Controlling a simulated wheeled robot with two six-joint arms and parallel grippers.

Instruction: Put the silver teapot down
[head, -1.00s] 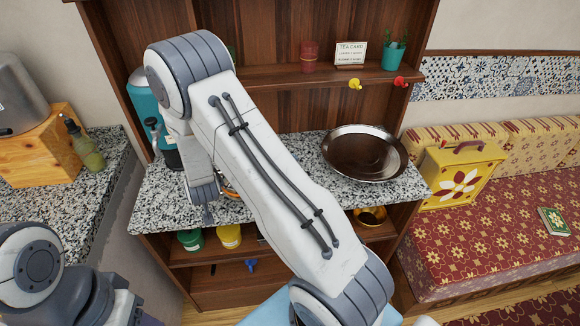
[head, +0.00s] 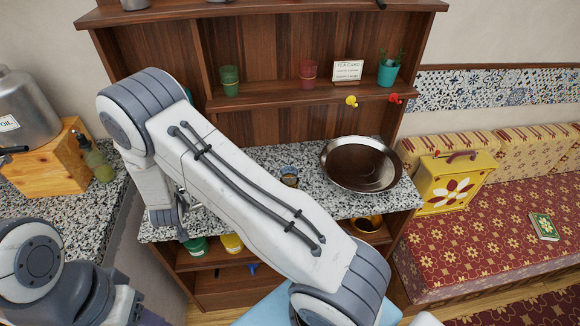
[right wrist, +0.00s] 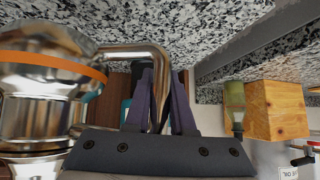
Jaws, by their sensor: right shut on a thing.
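The silver teapot (right wrist: 38,82), polished with an orange band, fills the left of the right wrist view, which shows the scene upside down. My right gripper (right wrist: 161,78) is shut on its bent metal handle (right wrist: 135,50). The teapot's base is close to the speckled granite counter (right wrist: 170,20); I cannot tell whether it touches. In the head view my right arm crosses the counter (head: 232,158) and hides nearly all of the teapot. My right gripper shows only in part at the counter's left end. Only part of my left arm shows, at lower left; its gripper is out of view.
Shelves with red and green cups rise behind. A wooden box (head: 45,160) and green bottle (head: 97,160) stand on the left counter. A yellow case (head: 452,182) sits on the bench.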

